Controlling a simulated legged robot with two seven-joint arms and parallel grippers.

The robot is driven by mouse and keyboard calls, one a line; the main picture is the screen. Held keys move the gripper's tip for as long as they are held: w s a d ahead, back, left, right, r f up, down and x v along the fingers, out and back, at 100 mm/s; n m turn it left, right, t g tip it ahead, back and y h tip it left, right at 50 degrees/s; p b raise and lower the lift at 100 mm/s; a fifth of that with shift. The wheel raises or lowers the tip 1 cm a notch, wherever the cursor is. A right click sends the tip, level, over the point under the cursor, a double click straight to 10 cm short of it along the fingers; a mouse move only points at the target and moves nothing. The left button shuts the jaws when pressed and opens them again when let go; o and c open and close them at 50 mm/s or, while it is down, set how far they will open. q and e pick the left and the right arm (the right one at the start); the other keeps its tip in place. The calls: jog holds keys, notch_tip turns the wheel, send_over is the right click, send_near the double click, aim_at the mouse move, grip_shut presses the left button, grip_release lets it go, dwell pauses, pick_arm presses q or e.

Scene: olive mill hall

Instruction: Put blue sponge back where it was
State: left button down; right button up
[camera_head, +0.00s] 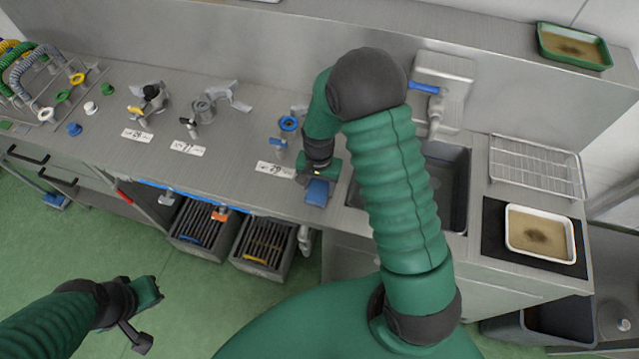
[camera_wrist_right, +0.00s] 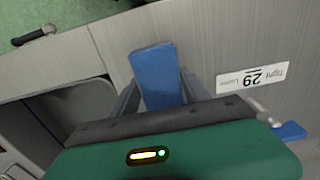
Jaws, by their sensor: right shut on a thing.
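The blue sponge (camera_head: 318,193) is at the front edge of the steel counter, just left of the sink. My right gripper (camera_head: 317,180) is shut on it. In the right wrist view the sponge (camera_wrist_right: 156,72) sticks out from between the two grey fingers. I cannot tell whether it touches the counter or hangs a little above it. My left gripper (camera_head: 143,305) is over the green floor at lower left, away from the counter; its finger opening cannot be made out.
The sink (camera_head: 447,180) lies right of the sponge, partly behind my right arm. A wire rack (camera_head: 535,166) and a white tray (camera_head: 540,234) on a black mat stand farther right. A green tray (camera_head: 574,46) sits on the ledge. Valve fittings (camera_head: 212,103) and label cards (camera_head: 188,149) are left.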

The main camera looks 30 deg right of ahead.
aim_at(318, 188)
jog(key=shift+a, duration=0.25)
jog(key=shift+s+f, duration=0.1)
jog(key=o, duration=1.2)
jog(key=shift+d, duration=0.35)
jog(key=shift+a, duration=0.2)
notch_tip(318, 188, up, 12)
jog(key=s+a+n+t, duration=0.2)
jog(key=s+a+n, duration=0.5)
jog(key=s+n, duration=0.2)
jog(key=shift+s+a+r+n+t+b, duration=0.2)
jog(key=shift+a+r+n+t+b, duration=0.1)
jog(key=shift+r+n, duration=0.2)
